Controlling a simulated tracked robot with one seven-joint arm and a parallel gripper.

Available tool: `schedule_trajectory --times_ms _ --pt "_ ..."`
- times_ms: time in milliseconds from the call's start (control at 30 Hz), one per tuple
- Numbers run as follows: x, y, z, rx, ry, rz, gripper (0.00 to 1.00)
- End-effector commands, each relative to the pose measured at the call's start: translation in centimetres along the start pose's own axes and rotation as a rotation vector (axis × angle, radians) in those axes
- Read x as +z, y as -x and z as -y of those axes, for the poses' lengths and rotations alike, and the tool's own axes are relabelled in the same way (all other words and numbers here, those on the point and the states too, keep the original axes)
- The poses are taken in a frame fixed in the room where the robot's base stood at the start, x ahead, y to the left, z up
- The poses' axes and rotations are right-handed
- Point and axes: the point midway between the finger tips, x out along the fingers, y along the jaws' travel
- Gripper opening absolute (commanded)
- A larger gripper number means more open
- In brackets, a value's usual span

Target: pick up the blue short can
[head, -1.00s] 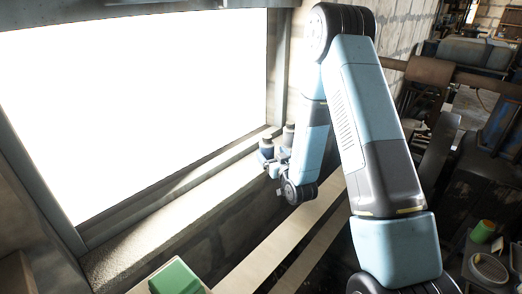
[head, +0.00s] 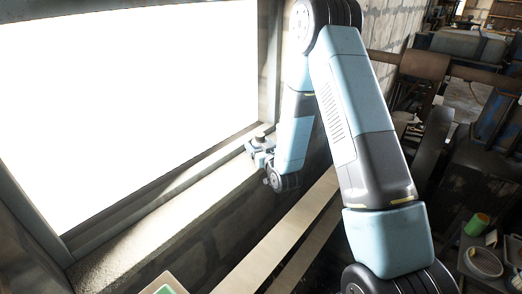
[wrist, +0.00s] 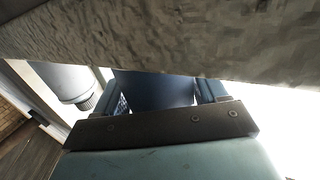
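The blue short can (wrist: 155,88) shows dark blue between the two fingers of my gripper (wrist: 165,95) in the wrist view. Its end meets the stone sill there. In the head view, a dark-topped can (head: 261,137) stands at my gripper (head: 258,150), above the window sill. The fingers are spread, one on each side of the can. Any gap between fingers and can is too small to judge. The gripper's palm hides the near part of the can.
A pale grey can (wrist: 66,82) stands close beside my gripper in the wrist view. The stone sill (head: 180,205) runs along the bright window. A green-topped thing (head: 165,289) lies at the bottom edge. Cluttered shelves with a green cup (head: 477,224) stand right.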

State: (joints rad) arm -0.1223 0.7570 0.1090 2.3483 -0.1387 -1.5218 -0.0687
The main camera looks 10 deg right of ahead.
Motion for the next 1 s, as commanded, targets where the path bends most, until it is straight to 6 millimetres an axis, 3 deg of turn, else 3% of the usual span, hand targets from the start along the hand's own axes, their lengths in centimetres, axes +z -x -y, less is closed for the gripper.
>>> schedule_trajectory --times_ms 400,767,1000 --pt "0.0 0.0 0.1 -0.002 0.0 0.0 0.31" --pt "-0.6 0.0 0.1 -0.002 0.0 -0.002 0.31" --pt "-3.5 0.0 0.2 -0.003 0.0 -0.004 0.31"
